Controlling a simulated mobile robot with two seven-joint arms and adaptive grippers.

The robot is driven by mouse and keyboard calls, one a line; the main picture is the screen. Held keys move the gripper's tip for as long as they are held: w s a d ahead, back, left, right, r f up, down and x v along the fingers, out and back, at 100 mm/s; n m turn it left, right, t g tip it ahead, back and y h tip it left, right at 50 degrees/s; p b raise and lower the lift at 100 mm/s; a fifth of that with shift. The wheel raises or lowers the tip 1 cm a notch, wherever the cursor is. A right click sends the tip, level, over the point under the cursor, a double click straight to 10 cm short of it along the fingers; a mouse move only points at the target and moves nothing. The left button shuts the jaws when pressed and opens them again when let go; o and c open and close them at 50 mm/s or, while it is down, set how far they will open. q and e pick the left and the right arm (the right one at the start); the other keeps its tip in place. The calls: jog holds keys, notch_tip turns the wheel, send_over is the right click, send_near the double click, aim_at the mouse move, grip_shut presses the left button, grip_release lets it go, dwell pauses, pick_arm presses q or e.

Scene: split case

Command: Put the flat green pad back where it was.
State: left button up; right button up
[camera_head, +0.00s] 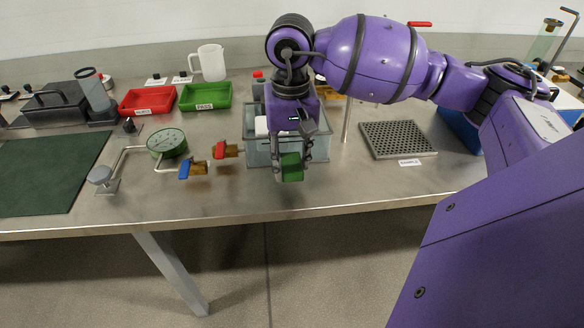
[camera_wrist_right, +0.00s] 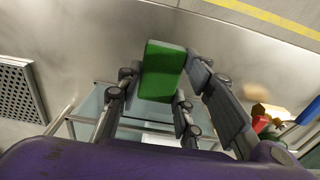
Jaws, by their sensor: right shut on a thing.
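The green pad (camera_head: 291,168) is held by my right gripper (camera_head: 291,160) in front of the clear-walled box (camera_head: 257,156), near the front edge of the steel bench. The right gripper is shut on it. In the right wrist view the pad (camera_wrist_right: 162,70) shows as a bright green block between the fingers (camera_wrist_right: 166,84), with the bench surface beyond it. The clear-walled box (camera_wrist_right: 105,98) is partly behind the fingers there. I cannot tell whether the pad touches the bench. My left gripper is not in view.
A dark green mat (camera_head: 50,170) lies at the left. Red (camera_head: 148,100) and green (camera_head: 205,95) trays are behind. A perforated plate (camera_head: 397,139) lies right.

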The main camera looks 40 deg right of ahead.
aim_at(292, 160)
jog(key=shift+w+d+f, duration=0.1)
jog(key=shift+d+f, duration=0.05)
jog(key=shift+f, duration=0.2)
jog(key=shift+w+d+f, duration=0.1)
jog(key=shift+f, duration=1.55)
jog(key=shift+f, duration=0.15)
jog(key=o, duration=1.1)
